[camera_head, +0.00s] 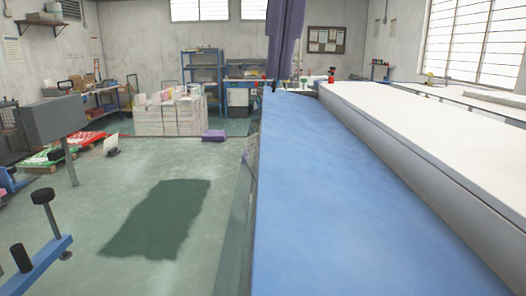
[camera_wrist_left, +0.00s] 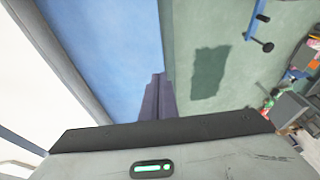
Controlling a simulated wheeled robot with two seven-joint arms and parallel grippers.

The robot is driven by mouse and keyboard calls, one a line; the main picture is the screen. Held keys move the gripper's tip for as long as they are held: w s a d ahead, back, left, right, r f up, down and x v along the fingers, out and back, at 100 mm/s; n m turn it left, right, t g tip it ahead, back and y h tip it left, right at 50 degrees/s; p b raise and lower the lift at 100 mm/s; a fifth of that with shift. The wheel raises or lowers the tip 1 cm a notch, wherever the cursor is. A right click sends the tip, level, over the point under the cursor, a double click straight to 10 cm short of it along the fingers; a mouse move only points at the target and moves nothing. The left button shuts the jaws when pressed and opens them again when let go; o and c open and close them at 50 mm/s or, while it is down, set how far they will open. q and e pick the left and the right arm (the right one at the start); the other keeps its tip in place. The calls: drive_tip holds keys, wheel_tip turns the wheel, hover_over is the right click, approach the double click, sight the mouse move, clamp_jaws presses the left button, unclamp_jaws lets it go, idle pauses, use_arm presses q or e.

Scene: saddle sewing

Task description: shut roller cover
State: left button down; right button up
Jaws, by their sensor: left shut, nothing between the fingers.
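A long blue panel (camera_head: 320,190) runs away from me in the head view, with a long grey-white body (camera_head: 430,150) along its right side. I cannot tell for sure which part is the roller cover. My left gripper (camera_head: 280,84) hangs down at the top of the head view, over the far end of the blue panel. Its dark purple fingers look shut and empty. The left wrist view also shows these fingers (camera_wrist_left: 157,82) together, over the blue panel's edge beside the green floor; I cannot tell whether they touch the panel. My right gripper is not in view.
Open green floor (camera_head: 130,210) lies left of the panel. A blue stand with black knobs (camera_head: 40,262) and a grey box on a post (camera_head: 52,122) stand at the left. Stacked white goods (camera_head: 170,115) and a blue shelf (camera_head: 203,75) are at the back.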

use_arm(q)
drive_tip(key=x, duration=0.5)
drive_tip(key=b, duration=0.2)
hover_over(259, 186)
drive_tip(key=s, duration=0.1)
drive_tip(key=f, duration=0.7)
drive_tip(key=shift+d+f, duration=0.3)
drive_tip(key=shift+a+f, duration=0.1)
drive_tip(key=shift+f, duration=0.4)
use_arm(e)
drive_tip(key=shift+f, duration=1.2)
